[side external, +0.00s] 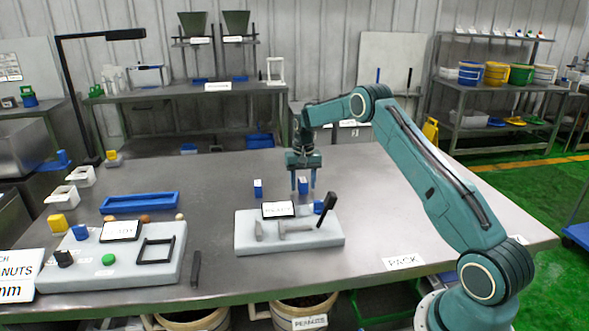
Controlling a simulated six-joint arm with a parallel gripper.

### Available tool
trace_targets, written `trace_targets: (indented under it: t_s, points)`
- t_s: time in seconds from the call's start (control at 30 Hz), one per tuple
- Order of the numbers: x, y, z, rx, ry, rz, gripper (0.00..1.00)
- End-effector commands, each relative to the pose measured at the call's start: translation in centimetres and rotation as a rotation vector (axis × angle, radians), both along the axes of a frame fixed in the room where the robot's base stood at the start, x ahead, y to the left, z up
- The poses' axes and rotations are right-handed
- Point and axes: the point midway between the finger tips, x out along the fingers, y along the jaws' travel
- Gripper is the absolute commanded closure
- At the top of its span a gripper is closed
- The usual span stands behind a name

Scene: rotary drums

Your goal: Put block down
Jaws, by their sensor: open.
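My gripper (303,186) points straight down over the middle of the table, just behind the right grey board (325,244). Its blue fingers are open. A small white block (303,185) with some dark colouring shows between the fingers. I cannot tell whether it touches a finger, and its foot is partly hidden behind the board's sign (278,210). A second block (258,188), blue with a white face, stands upright on the table to the left of my gripper, apart from it.
The right board carries a blue piece (318,207), a black handle (327,205) and grey metal parts. The left board (120,275) holds a black frame and several coloured knobs. A blue tray (140,203) lies behind it.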

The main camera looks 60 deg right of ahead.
Motion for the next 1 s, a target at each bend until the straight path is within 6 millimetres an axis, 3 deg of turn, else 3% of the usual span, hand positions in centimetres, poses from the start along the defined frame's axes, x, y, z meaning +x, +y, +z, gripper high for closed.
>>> trace_targets:
  t_s: [0.37,1.0]
  points:
    - [0.1,0.0,1.7,-0.001,-0.003,0.0,0.51]
    - [0.1,0.0,11.0,-0.001,-0.004,0.0,0.51]
